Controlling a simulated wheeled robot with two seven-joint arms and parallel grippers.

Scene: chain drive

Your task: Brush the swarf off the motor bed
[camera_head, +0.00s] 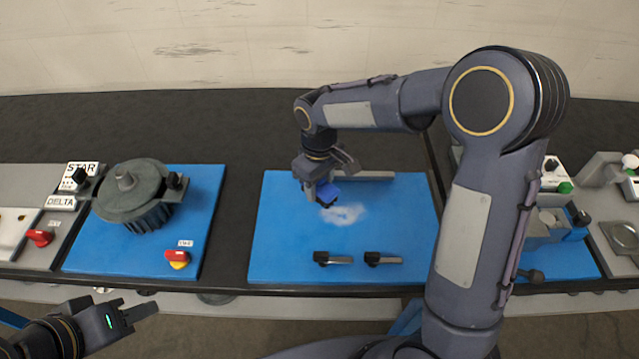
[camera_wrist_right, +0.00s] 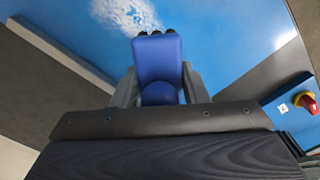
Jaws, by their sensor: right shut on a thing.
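The motor bed (camera_head: 285,232) is a blue plate in the middle of the bench. A pale patch of swarf (camera_head: 341,213) lies on it near its centre, and it also shows at the top of the right wrist view (camera_wrist_right: 128,14). My right gripper (camera_head: 322,194) is over the bed, just left of the swarf, shut on a blue brush (camera_wrist_right: 157,62) with dark bristles. The bristle tips are close to the swarf; I cannot tell whether they touch the bed. My left gripper (camera_head: 138,313) is at the lower left, in front of the bench, with its fingers seen from the side.
Two black-handled clamps (camera_head: 330,258) lie at the bed's front, and a grey bar (camera_head: 362,176) runs along its back. A grey motor (camera_head: 134,195) and a red-yellow switch (camera_head: 177,259) stand on the left blue plate. My right arm covers the bed's right side.

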